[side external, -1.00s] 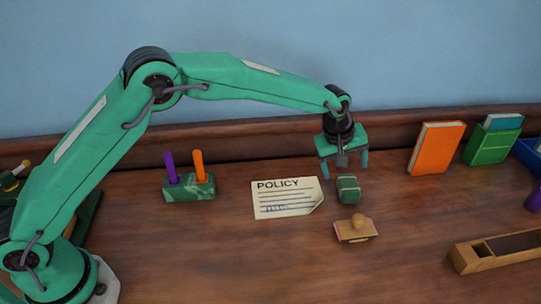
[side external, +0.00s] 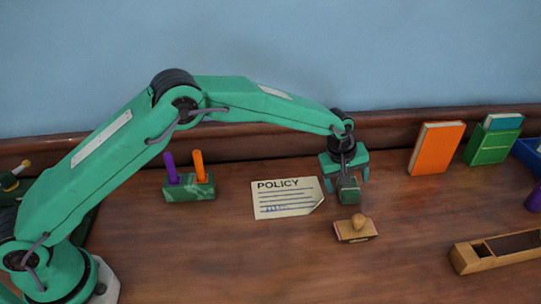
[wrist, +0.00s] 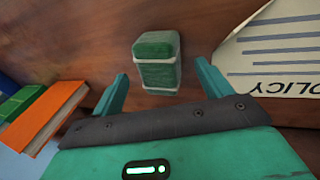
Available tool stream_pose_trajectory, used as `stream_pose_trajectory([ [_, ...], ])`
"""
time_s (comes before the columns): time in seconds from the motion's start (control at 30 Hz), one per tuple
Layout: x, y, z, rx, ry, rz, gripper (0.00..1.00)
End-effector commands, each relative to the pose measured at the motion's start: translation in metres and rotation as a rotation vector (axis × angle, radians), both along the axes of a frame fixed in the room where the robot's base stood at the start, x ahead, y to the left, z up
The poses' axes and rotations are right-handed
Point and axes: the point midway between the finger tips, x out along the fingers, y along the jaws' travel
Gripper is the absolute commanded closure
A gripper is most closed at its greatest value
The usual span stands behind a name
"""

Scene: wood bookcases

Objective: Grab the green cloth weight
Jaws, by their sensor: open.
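The green cloth weight (side external: 349,191) is a small dark green block with pale edging, on the wooden desk just right of the policy sheet. In the wrist view the weight (wrist: 157,62) lies ahead of my gripper, roughly between the lines of the two fingers. My gripper (side external: 347,177) is open and low over the weight in the side view. In the wrist view the two teal fingers of my gripper (wrist: 160,84) stand apart with nothing held between them. I cannot tell whether a finger touches the weight.
The policy sheet (side external: 286,197) lies to the left, and a wooden stamp (side external: 356,229) sits just in front of the weight. An orange book (side external: 436,148) and a green box (side external: 492,145) stand at the right. A pen holder (side external: 189,190) stands further left.

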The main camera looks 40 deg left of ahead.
Motion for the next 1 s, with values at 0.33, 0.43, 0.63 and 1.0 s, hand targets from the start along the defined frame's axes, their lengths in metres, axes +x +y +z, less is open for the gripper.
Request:
stream_pose_trajectory([
  [0.33,0.0046,-0.0022,-0.0145,-0.001,-0.001,0.000,0.22],
  [0.43,0.0046,-0.0022,-0.0144,-0.001,-0.001,0.000,0.22],
  [0.63,0.0045,-0.0021,-0.0143,-0.001,-0.001,0.000,0.22],
  [1.0,0.0044,-0.0020,-0.0142,0.000,0.000,0.000,0.77],
])
